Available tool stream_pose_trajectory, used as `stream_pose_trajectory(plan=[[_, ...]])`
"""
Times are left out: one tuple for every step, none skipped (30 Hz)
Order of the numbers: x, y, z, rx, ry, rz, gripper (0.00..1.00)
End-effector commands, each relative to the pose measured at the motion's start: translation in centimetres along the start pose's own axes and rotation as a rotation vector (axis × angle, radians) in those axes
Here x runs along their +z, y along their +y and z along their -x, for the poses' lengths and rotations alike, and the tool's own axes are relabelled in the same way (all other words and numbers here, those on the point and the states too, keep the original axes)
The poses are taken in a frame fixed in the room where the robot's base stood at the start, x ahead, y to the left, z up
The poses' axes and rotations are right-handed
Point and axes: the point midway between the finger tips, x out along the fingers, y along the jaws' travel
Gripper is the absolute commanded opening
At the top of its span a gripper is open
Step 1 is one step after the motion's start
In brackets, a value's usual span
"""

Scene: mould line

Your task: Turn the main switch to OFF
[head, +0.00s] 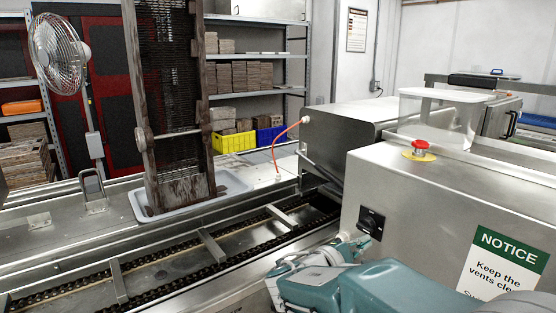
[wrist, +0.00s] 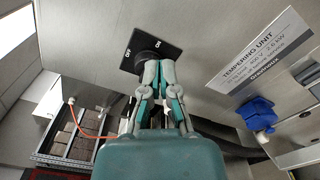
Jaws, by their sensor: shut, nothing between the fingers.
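The main switch is a black plate (head: 371,222) on the front of the steel cabinet in the head view. In the wrist view its plate (wrist: 172,40) carries the white words OFF and ON, with a round dark knob (wrist: 150,56) just below them. My gripper (wrist: 158,66) is shut and empty, its fingertips right at the knob and covering part of it. I cannot tell whether they touch it, nor which way the knob points. In the head view my gripper (head: 349,243) is just below and left of the plate.
The steel cabinet (head: 455,195) bears a red emergency button (head: 419,146) on top and a NOTICE sign (head: 502,262). A chain conveyor (head: 170,262) runs to the left. In the wrist view a TEMPERING UNIT label (wrist: 260,62) and a blue fitting (wrist: 257,112) are to the right.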

Motion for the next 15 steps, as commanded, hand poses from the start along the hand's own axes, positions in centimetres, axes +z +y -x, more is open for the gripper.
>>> stream_pose_trajectory(plan=[[0.0,-0.1,-0.8,-0.001,-0.003,0.001,0.00],[0.0,0.0,-1.1,-0.001,-0.002,0.001,0.00],[0.0,0.0,-1.5,-0.001,-0.002,0.000,0.00],[0.0,0.0,-1.8,-0.001,-0.002,0.000,0.00],[0.0,0.0,-2.1,-0.001,-0.003,-0.001,0.00],[0.0,0.0,-2.4,-0.001,-0.001,-0.001,0.00],[0.0,0.0,-2.6,0.000,-0.001,-0.001,0.00],[0.0,0.0,-2.8,0.000,0.000,-0.001,0.00],[0.0,0.0,-3.0,0.001,0.000,0.000,0.00],[0.0,0.0,-3.1,0.000,-0.001,0.000,0.00],[0.0,0.0,-3.2,0.001,-0.001,0.000,0.00],[0.0,0.0,-3.2,0.000,0.000,0.000,0.00],[0.0,0.0,-3.2,0.000,0.000,0.000,0.00],[0.0,0.0,-3.3,0.001,0.000,0.000,0.00],[0.0,0.0,-3.3,0.001,0.000,0.000,0.00]])
